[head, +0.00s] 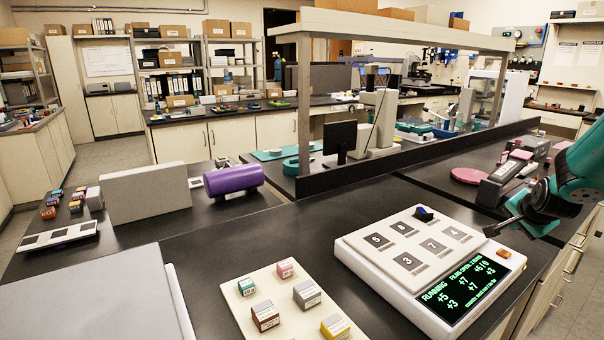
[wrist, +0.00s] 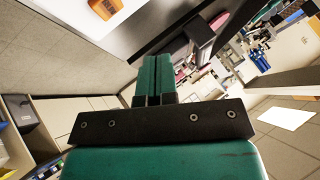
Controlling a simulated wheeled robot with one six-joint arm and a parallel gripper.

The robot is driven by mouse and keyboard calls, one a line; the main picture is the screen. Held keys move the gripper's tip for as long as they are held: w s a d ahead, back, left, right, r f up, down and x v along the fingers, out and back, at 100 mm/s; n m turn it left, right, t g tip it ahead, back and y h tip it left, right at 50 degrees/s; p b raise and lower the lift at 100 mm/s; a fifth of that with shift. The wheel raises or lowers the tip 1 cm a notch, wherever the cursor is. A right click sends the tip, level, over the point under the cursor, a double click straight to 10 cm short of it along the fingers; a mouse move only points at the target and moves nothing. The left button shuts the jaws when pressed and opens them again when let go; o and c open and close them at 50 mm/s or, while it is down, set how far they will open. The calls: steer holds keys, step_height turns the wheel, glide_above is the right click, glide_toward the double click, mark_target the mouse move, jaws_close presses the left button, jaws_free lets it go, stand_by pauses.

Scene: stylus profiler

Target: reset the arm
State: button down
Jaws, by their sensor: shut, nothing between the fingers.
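My arm (head: 585,170), teal and black, reaches in from the right edge in the head view. My gripper (head: 500,225) is at its end, over the right side of the white instrument with the display. In the wrist view my gripper (wrist: 153,70) shows two teal fingers pressed together, shut and empty. It touches no object that I can make out.
The white instrument (head: 350,250) has numbered pads, a lit display (head: 465,290) and a dark blue block (head: 424,214) on a pad. A cream tray (head: 270,305) holds several small blocks. A purple cylinder (head: 233,179) and grey box (head: 146,192) stand left. A beam frame (head: 400,25) spans the bench.

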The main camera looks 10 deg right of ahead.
steer(key=s+a+r+n+g+y, duration=0.1)
steer(key=s+a+r+n+y, duration=0.2)
steer(key=a, duration=0.8)
steer(key=s+a+r+n+g+y, duration=0.15)
steer(key=a+n, duration=0.35)
steer(key=a, duration=0.6)
steer(key=s+a+r+n+y, duration=0.2)
steer(key=a+r+n+y, duration=0.15)
steer(key=a, duration=0.75)
steer(key=s+a+r+n+g, duration=0.1)
steer(key=s+a+n, duration=0.4)
steer(key=s, duration=0.5)
steer(key=s+a+r+n+g, duration=0.1)
steer(key=s+a+n+g, duration=0.3)
steer(key=s, duration=0.6)
steer(key=a+n, duration=0.2)
steer(key=a, duration=0.1)
steer(key=shift+s+a+y, duration=0.3)
steer(key=shift+y, duration=0.1)
